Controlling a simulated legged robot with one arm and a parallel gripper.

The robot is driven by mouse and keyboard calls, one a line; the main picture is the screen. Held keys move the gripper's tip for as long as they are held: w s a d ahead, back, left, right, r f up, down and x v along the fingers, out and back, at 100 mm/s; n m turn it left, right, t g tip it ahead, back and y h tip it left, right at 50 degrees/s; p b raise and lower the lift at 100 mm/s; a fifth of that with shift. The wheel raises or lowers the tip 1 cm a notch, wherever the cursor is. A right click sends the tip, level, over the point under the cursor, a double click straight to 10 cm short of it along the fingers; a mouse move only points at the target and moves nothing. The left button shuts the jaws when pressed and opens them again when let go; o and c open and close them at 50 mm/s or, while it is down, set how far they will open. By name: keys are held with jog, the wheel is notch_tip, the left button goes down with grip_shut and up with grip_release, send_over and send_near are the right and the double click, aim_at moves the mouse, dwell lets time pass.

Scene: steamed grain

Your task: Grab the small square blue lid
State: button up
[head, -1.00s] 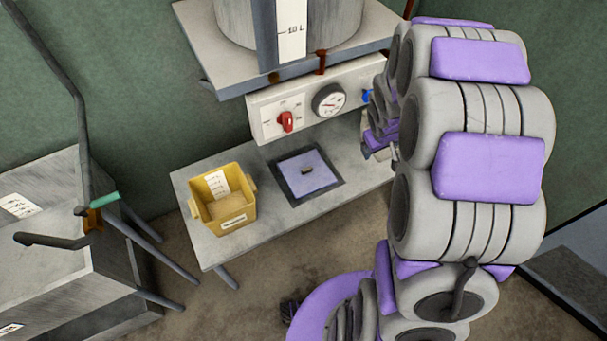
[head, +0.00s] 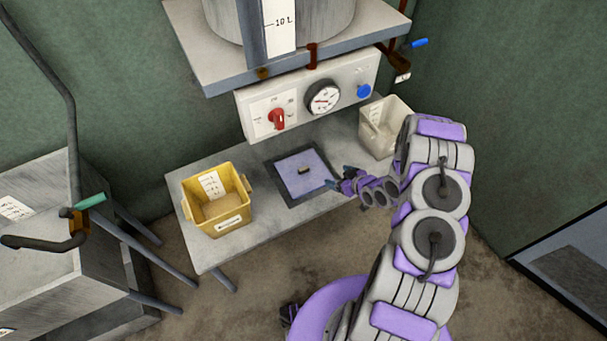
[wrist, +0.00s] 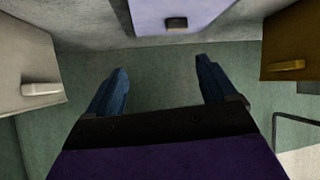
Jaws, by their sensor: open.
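My gripper (head: 338,178) is beside the right edge of the lid in the head view. In the wrist view my gripper (wrist: 160,88) has its two blue fingers spread wide, with nothing between them. I cannot tell its exact height over the bench.
A pale bin (head: 383,128) stands to the right. A control panel (head: 308,95) and a shelf with a steel pot (head: 345,18) hang over the bench's back. A metal cart (head: 40,235) is at far left.

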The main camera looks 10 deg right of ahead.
jog(key=f+y, duration=0.1)
jog(key=f, duration=0.1)
jog(key=b, duration=0.1)
send_near(305, 169)
jog(key=shift+w+a+f+t+b, duration=0.15)
jog(key=shift+w+f+t+b, duration=0.05)
jog(key=shift+w+f+b, duration=0.35)
jog(key=shift+w+a+f+t+b, duration=0.2)
jog(key=shift+w+f+b, duration=0.2)
jog(key=shift+f+b, duration=0.1)
jog(key=shift+w+a+f, duration=0.1)
jog(key=shift+w+a, duration=0.1)
jog(key=shift+w, duration=0.05)
jog(key=shift+w+a+f, duration=0.1)
jog(key=shift+w+a, duration=0.15)
jog(key=shift+a, duration=0.3)
jog(key=b+x, duration=0.1)
jog(key=x, duration=0.1)
jog(key=b+x, duration=0.1)
jog(key=x, duration=0.1)
jog(key=shift+s+f, duration=0.1)
jog(key=shift+f, duration=0.2)
jog(key=shift+w, duration=0.4)
jog(key=shift+c, duration=0.2)
